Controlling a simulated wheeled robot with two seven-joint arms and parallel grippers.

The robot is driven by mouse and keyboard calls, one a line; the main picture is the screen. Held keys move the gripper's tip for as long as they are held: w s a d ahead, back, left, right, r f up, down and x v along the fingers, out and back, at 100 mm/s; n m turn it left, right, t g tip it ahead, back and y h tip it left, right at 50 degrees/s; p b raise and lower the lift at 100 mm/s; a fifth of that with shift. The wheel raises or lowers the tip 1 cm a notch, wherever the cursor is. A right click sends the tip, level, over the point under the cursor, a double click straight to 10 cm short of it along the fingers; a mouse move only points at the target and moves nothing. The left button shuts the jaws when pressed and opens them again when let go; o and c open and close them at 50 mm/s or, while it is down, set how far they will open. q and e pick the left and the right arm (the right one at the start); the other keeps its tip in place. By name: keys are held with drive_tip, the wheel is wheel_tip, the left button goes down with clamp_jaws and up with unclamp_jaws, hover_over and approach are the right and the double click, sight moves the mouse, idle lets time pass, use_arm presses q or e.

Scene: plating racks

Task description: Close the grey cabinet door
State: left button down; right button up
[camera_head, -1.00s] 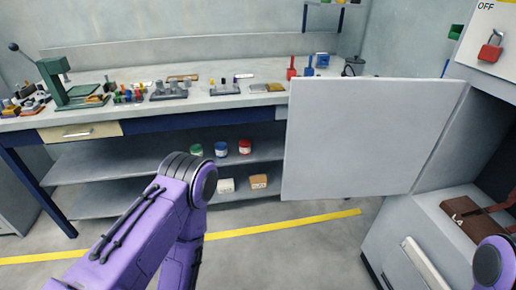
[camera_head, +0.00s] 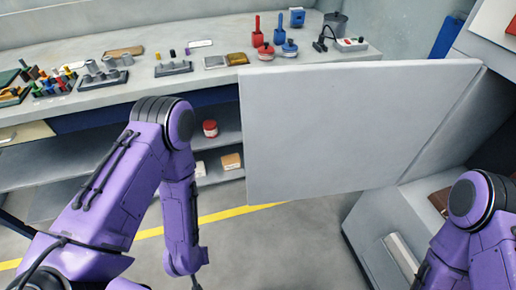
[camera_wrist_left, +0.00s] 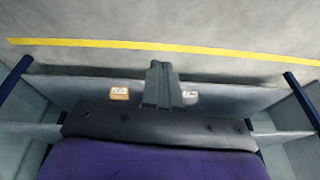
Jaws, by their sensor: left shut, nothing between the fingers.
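The grey cabinet door (camera_head: 335,130) is a flat panel standing wide open in the head view. Its right edge meets the cabinet (camera_head: 372,222) at the right, and it reaches left in front of the workbench. My left gripper (camera_wrist_left: 160,84) is shut and empty in the left wrist view, with shelves and floor beyond it. In the head view my left arm hangs to the left of the door, its lower end apart from the panel. My right arm shows at the lower right, by the cabinet; its gripper is out of the picture.
The workbench (camera_head: 130,86) runs along the back wall with tools and small parts on it. Its lower shelves hold a red jar (camera_head: 210,128) and a small box (camera_head: 231,161). A yellow line (camera_head: 232,212) crosses the floor. Floor below the door is clear.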

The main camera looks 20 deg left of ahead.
use_arm(q)
drive_tip(key=w+d+r+m+h+p, duration=0.35)
drive_tip(key=w+r, duration=0.55)
drive_tip(key=w, duration=0.4)
drive_tip(key=w+d+r+m+h+p, duration=0.35)
drive_tip(key=w+r, duration=0.45)
drive_tip(key=w, duration=0.6)
drive_tip(key=a+r+m+g+h+p, duration=0.1)
drive_tip(key=a+r+m+g, duration=0.15)
drive_tip(key=r+m, duration=0.45)
drive_tip(key=a+r+m+g+h, duration=0.15)
drive_tip(key=r+m+g, duration=0.35)
drive_tip(key=r, duration=0.5)
drive_tip(key=s+d+f+t+p, duration=0.1)
drive_tip(key=s+d+f+p, duration=0.4)
drive_tip(key=f, duration=0.3)
drive_tip(key=shift+s+d+f+m+y, duration=0.15)
drive_tip(key=shift+d+m+y, duration=0.25)
drive_tip(key=shift+d, duration=0.5)
use_arm(e)
wheel_tip(320, 180, up, 15)
drive_tip(key=shift+s, duration=0.2)
use_arm(q)
drive_tip(key=shift+t, duration=0.25)
use_arm(e)
drive_tip(key=shift+f, duration=0.1)
drive_tip(key=shift+a, duration=0.1)
